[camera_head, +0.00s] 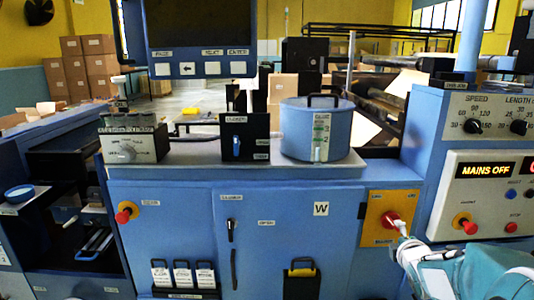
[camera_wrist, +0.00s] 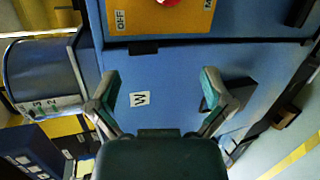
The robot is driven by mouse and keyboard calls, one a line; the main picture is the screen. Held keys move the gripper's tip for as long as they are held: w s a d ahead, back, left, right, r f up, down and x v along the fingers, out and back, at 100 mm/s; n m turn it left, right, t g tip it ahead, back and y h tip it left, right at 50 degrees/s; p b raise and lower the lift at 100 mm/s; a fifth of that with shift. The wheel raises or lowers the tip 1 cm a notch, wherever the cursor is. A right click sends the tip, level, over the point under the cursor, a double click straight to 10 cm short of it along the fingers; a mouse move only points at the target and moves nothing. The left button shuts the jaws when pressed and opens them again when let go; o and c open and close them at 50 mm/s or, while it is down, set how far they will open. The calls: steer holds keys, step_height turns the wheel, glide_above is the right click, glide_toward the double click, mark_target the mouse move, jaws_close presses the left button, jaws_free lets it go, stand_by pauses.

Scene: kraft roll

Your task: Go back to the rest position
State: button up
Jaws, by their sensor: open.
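My gripper (camera_head: 408,247) is at the lower right of the head view, just below and right of a red rotary knob (camera_head: 391,219) on a yellow plate (camera_head: 379,236). In the wrist view my gripper (camera_wrist: 161,82) has its two fingers spread wide with nothing between them. The red knob (camera_wrist: 168,2) is cut off by the top edge there, beyond the fingertips, on the yellow plate (camera_wrist: 160,18) with an OFF label. In the head view the gripper tip overlaps the plate's lower right; I cannot tell whether it touches.
A blue machine cabinet (camera_head: 268,240) fills the front. A blue pot (camera_head: 318,130) with a black handle stands on its top ledge. A control panel (camera_head: 480,165) at the right reads MAINS OFF. A dark screen (camera_head: 200,25) hangs above. Boxes (camera_head: 87,65) are stacked behind.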

steer(key=s+a+m+g+y, duration=0.1)
steer(key=s+a+m+g, duration=0.2)
steer(key=s+a+m, duration=0.3)
steer(key=s+a+r+m+g+y, duration=0.1)
steer(key=s+a+m, duration=0.5)
steer(key=s, duration=0.8)
steer(key=s+a+m+g, duration=0.4)
steer(key=s+a+m, duration=0.1)
steer(key=s, duration=0.5)
steer(key=shift+a+r+m+g+y, duration=0.15)
steer(key=shift+a+m+g+y, duration=0.2)
steer(key=shift+a, duration=0.45)
